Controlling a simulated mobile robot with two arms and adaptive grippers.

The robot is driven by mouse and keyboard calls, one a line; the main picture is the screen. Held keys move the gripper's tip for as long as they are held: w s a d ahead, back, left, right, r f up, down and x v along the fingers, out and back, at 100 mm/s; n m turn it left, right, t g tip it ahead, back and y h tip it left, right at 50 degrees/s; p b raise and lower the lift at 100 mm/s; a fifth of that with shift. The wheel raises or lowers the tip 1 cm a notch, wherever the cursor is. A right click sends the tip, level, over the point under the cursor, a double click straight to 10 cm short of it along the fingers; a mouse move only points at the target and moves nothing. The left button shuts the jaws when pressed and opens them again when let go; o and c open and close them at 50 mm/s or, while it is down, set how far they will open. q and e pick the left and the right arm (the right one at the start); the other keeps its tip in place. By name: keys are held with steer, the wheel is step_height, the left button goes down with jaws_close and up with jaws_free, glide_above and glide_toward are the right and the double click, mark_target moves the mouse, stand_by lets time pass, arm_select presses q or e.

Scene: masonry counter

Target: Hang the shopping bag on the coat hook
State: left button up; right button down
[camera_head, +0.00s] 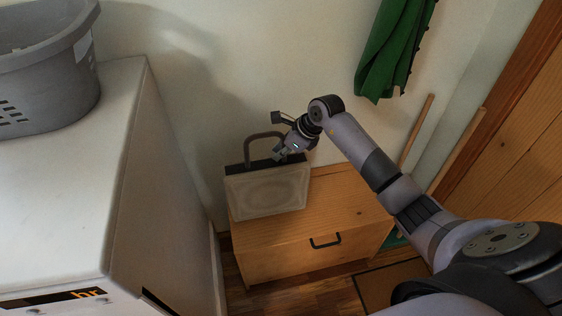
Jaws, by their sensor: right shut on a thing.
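The shopping bag (267,190) is pale with a dark top edge and a grey looped handle. It stands upright on the wooden cabinet (335,205), close to the wall. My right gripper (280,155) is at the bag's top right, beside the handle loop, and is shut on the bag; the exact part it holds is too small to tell. My left gripper is out of view. The coat hook cannot be made out; a green garment (392,50) hangs on the wall at the upper right, its top cut off by the picture edge.
A white appliance (75,190) stands at the left with a grey laundry basket (45,75) on it. A wooden door (510,130) is at the right, with thin wooden sticks (416,130) leaning near it. The wall above the cabinet is bare.

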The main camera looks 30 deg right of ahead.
mark_target(283, 161)
step_height(283, 161, down, 4)
steer(key=shift+f, duration=0.1)
stand_by(0.4)
steer(key=shift+f, duration=0.2)
steer(key=c, duration=1.6)
jaws_free()
steer(key=shift+c, duration=0.2)
